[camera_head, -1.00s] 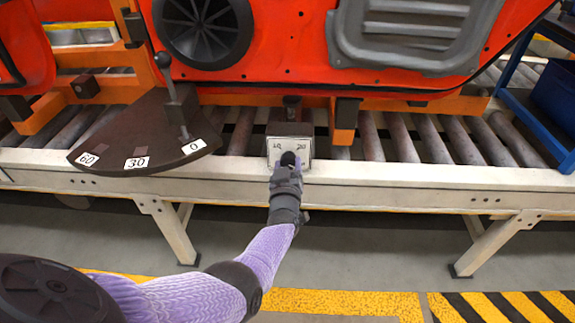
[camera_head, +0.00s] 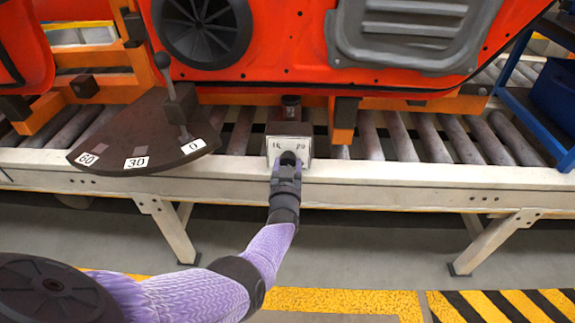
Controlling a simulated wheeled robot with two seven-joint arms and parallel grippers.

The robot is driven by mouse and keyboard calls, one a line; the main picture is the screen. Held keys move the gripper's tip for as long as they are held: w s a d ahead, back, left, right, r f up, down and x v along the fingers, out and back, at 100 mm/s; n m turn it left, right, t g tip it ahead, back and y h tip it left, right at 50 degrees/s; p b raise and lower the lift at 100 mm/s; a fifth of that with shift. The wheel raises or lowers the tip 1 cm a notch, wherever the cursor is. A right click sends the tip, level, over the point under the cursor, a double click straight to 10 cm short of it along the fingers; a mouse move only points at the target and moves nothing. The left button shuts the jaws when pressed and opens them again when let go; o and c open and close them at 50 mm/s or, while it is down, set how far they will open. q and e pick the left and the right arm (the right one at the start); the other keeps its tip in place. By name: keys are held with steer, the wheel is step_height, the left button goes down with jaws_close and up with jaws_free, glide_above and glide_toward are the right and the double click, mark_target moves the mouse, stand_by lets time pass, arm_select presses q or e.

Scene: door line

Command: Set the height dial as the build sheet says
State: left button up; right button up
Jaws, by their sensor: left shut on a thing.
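The height dial (camera_head: 288,143) is a pale square plate on the front of the conveyor's white rail, with small numbers along its upper edge. Its knob is mostly hidden behind my left gripper (camera_head: 288,162). The gripper is shut on the dial knob, reaching up from below on a purple arm. The numbers at the plate's upper corners are too small to read surely. No pointer mark on the knob can be made out. The build sheet cannot be made out in this view. My right gripper is not in view.
A dark angle plate (camera_head: 120,128) marked 0, 30 and 60 carries a lever (camera_head: 174,100) left of the dial. A red door panel (camera_head: 290,70) hangs above the rollers (camera_head: 440,138). A blue rack (camera_head: 522,98) stands at right.

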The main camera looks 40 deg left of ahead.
arm_select(q)
steer(key=o, duration=1.1)
steer(key=shift+o, duration=0.9)
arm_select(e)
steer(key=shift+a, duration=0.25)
arm_select(q)
steer(key=shift+s+d+r+p, duration=0.1)
steer(key=shift+s+d+p, duration=0.1)
steer(key=shift+p, duration=0.1)
steer(key=p+v, duration=0.4)
steer(key=v, duration=0.5)
steer(key=shift+p, duration=0.4)
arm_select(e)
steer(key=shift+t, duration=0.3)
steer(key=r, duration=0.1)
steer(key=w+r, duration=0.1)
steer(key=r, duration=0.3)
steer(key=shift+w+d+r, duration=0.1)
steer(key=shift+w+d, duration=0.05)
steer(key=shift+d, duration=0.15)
